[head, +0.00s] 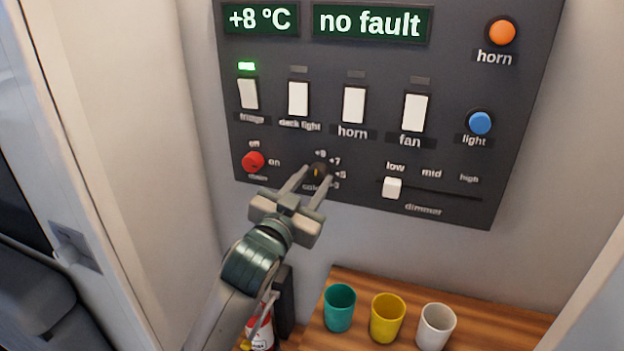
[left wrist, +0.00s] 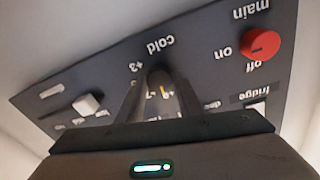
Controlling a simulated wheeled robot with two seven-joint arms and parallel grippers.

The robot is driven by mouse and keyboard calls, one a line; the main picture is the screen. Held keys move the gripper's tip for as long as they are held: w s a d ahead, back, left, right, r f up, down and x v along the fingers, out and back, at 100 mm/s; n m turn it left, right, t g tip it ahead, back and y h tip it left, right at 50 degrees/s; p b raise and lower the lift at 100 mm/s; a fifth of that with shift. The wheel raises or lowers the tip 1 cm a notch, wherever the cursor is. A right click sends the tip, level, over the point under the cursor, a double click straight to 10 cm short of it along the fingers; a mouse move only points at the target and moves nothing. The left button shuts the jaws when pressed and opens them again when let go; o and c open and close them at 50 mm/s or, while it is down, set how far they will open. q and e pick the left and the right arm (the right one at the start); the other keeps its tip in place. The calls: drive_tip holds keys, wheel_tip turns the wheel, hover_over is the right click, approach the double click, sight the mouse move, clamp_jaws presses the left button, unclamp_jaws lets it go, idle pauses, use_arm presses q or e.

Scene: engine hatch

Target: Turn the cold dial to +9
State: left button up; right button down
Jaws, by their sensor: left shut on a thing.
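The cold dial (head: 317,171) is a small dark knob with a yellow mark, low on the dark panel. Blurred numbers ring its upper and right side. The mark points roughly upward in the head view; the exact number is hard to read. My left gripper (head: 318,174) is shut on the dial, one finger on each side. In the left wrist view the dial (left wrist: 160,86) sits between the two fingers, with the panel upside down. The green display (head: 260,19) reads +8 °C. My right gripper is not in view.
A red main knob (head: 253,161) is left of the dial, and a white dimmer slider (head: 392,188) is right. White switches (head: 354,104) are above. Teal (head: 340,308), yellow (head: 387,318) and white (head: 435,326) cups stand on a wooden shelf (head: 500,322) below.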

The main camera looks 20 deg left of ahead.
use_arm(q)
drive_tip(key=shift+n, duration=0.4)
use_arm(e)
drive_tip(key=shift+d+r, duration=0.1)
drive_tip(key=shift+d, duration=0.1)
use_arm(q)
drive_tip(key=o, duration=1.1)
drive_tip(key=shift+w, duration=0.1)
drive_tip(key=shift+c, duration=0.2)
drive_tip(key=shift+f, duration=0.1)
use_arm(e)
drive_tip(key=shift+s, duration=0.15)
